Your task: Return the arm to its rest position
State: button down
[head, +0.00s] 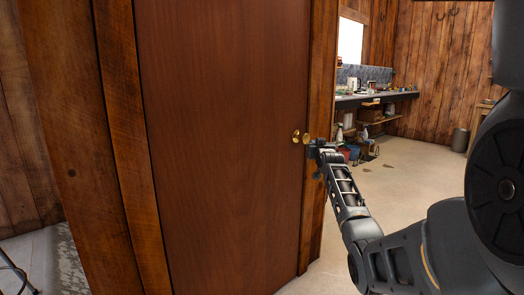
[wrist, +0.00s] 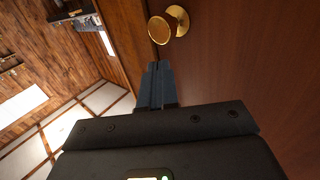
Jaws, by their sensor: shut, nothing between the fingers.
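My arm reaches in from the right of the head view, stretched toward a brown wooden door (head: 220,140). My gripper (head: 312,147) is at the door's right edge, close to the brass knob (head: 296,136). In the wrist view my gripper (wrist: 155,68) has its two fingers together with nothing between them. The brass knob (wrist: 160,30) is just beyond the fingertips there, and a small gap seems to show between them. The door looks shut or nearly so in its frame; I cannot tell which.
A wooden door frame (head: 115,120) stands left of the door. At the back right is a counter (head: 375,97) with several small items, and more things lie under it. A bin (head: 460,140) stands by the far wall. The pale floor (head: 410,165) between is mostly clear.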

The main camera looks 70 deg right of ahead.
jog(key=w+a+f+n+t+y+p, duration=0.1)
jog(key=w+a+f, duration=0.35)
jog(key=a, duration=0.35)
jog(key=w+a+f+t+y+p, duration=0.1)
jog(key=w+a+f+t, duration=0.1)
jog(key=w+a+f, duration=0.35)
jog(key=w+a+f+n+t+y+p, duration=0.1)
jog(key=w+a+f, duration=0.2)
jog(key=w+a, duration=0.45)
jog(key=a+f+n+t+y+p, duration=0.1)
jog(key=a+f+y, duration=0.15)
jog(key=a, duration=1.15)
jog(key=a+f+n+t+y+p, duration=0.15)
jog(key=a+f, duration=0.25)
jog(key=a, duration=1)
jog(key=s+a+r+n+t+y+p, duration=0.1)
jog(key=s+a+r+n+y, duration=0.1)
jog(key=s+a, duration=0.65)
jog(key=s+a+r+n+t+y+p, duration=0.1)
jog(key=s+a+n+y+p, duration=0.15)
jog(key=a, duration=1.15)
jog(key=s+a+r+n+y+p, duration=0.1)
jog(key=s+a+r+n+y, duration=0.1)
jog(key=s+a+r, duration=0.2)
jog(key=s+a+r+n+y+p, duration=0.1)
jog(key=s+a+r+n+y, duration=0.2)
jog(key=s+r, duration=0.8)
jog(key=shift+s+a, duration=0.75)
jog(key=shift+a, duration=0.1)
